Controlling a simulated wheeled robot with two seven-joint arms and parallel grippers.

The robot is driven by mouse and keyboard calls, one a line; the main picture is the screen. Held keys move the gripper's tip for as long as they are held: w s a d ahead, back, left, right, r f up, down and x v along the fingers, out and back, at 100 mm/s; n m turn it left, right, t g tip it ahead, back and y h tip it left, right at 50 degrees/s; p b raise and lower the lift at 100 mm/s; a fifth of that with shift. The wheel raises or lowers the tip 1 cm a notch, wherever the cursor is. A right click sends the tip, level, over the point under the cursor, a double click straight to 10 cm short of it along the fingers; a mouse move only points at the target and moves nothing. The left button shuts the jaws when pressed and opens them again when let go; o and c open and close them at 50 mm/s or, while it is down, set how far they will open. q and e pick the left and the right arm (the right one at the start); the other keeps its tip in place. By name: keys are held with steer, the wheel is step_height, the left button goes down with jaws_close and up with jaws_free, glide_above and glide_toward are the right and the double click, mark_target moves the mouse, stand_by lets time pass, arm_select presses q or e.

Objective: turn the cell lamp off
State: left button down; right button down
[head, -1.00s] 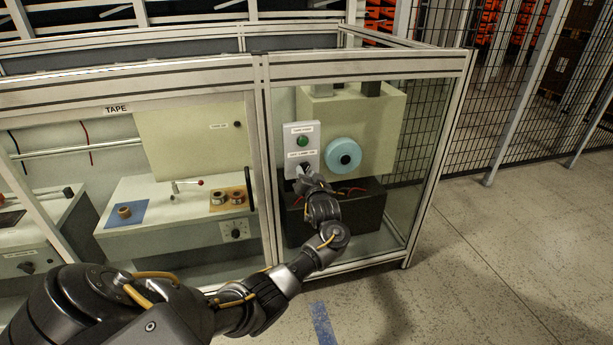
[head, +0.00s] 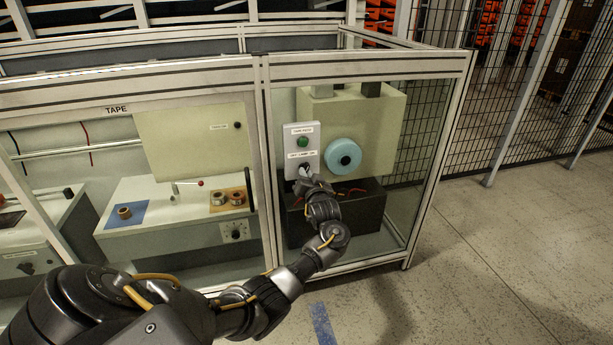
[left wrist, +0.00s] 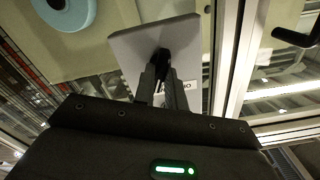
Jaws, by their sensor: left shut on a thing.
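A small light-grey control panel (head: 301,143) is on the cell's glazed front, with a green button (head: 303,141) under an upper label. A lower label, which seems to read "cell lamp", sits below the button. My left gripper (head: 305,176) is at the lower part of this panel and covers what is under that label. In the left wrist view the panel (left wrist: 135,50) is tilted, and my left gripper (left wrist: 160,75) is shut on a dark knob (left wrist: 158,56) on its face. The fingers hide most of the knob. My right gripper is not in view.
A blue round disc (head: 344,154) on a beige housing is right of the panel. An aluminium frame post (head: 268,165) stands to its left. A tape station with rolls (head: 228,197) is behind the left pane. Open floor (head: 490,250) lies to the right.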

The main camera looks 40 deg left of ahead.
arm_select(q)
steer(key=shift+n+b, duration=1.5)
steer(key=shift+n, duration=4.1)
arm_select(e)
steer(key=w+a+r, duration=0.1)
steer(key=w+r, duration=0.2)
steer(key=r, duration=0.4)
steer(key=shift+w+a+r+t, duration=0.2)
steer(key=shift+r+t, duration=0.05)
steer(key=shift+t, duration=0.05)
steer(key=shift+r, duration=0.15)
arm_select(q)
steer(key=c, duration=1.4)
jaws_free()
steer(key=shift+c, duration=0.2)
